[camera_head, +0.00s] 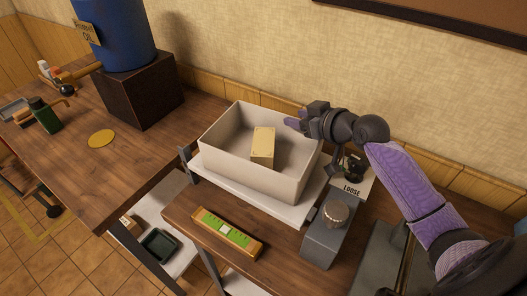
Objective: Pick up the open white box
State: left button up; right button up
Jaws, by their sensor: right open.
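The open white box (241,172) stands upright on a white platform in the middle of the view. A pale yellow block (263,145) lies inside it. The gripper and wrist hide part of the box's far right corner. My left gripper is not in view.
A grey device with a round metal knob (335,213) and a black part labelled LOOSE (352,188) stand right of the box. A blue oil drum (122,35) sits on a dark block (141,92) at the left.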

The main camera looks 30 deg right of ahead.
grip_shut()
dwell(1.2)
